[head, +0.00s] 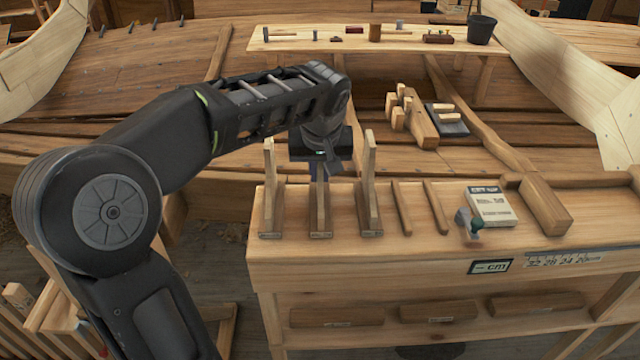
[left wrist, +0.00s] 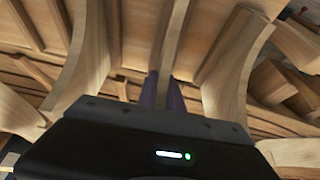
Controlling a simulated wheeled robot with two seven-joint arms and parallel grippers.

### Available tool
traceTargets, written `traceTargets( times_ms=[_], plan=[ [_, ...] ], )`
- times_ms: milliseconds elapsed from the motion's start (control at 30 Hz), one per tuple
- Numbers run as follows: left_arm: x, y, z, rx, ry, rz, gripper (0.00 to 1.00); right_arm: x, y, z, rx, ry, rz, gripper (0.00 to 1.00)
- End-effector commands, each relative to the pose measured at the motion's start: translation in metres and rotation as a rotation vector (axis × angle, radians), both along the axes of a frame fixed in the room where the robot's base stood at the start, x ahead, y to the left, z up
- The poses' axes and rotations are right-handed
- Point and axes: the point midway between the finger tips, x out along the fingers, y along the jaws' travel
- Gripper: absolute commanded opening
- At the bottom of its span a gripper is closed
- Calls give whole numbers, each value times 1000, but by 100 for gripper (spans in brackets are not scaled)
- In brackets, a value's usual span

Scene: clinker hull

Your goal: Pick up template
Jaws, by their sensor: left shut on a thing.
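Three upright wooden templates on narrow bases stand in a row at the left end of the bench: the left one (head: 269,190), the middle one (head: 320,208) and the right one (head: 370,190). My left gripper (head: 324,172) comes down from above and is shut on the middle template, hiding its top. In the left wrist view, the dark fingers (left wrist: 163,92) close on the thin edge of the middle template (left wrist: 173,40), with a curved template on each side. The middle template's base appears to be on the bench top. My right gripper is not in view.
The side templates stand close to my gripper. Behind are hull planks and a shelf (head: 390,46) with tools and a bucket.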

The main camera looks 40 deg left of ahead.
Motion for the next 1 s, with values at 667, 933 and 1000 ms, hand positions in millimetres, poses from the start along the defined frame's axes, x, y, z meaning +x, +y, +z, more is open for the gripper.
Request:
traceTargets(
  times_ms=[667, 933, 1000],
  plan=[
    [1, 0, 93, 0, -3, -1, 0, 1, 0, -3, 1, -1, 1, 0],
    [0, 0, 101, 0, 0, -1, 0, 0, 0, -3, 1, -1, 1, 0],
    [0, 0, 100, 0, -1, -1, 0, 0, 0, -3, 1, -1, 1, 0]
  ],
)
